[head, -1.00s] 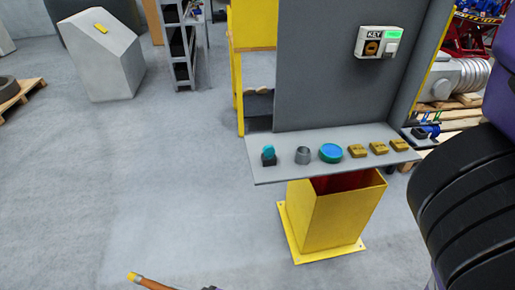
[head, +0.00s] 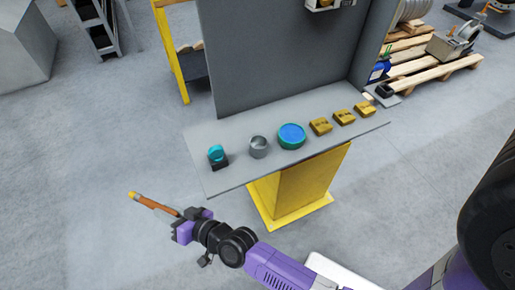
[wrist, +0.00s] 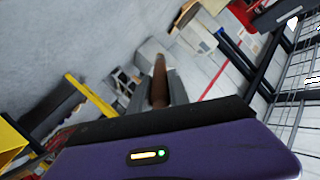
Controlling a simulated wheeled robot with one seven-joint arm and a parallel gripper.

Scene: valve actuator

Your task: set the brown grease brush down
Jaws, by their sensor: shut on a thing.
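The brown grease brush (head: 155,204) has a long brown handle and a yellow-orange tip pointing to the upper left. My gripper (head: 182,217) is shut on its near end and holds it in the air, left of and in front of the grey shelf (head: 222,178). In the wrist view the brush (wrist: 159,82) stands between the two fingers (wrist: 158,100), pointing away from the camera. The brush touches nothing but my gripper.
On the shelf, from left to right, are a teal part on a dark block (head: 217,156), a grey ring (head: 258,147), a blue-green disc (head: 291,136) and several brass blocks (head: 320,126). The shelf's front strip is bare.

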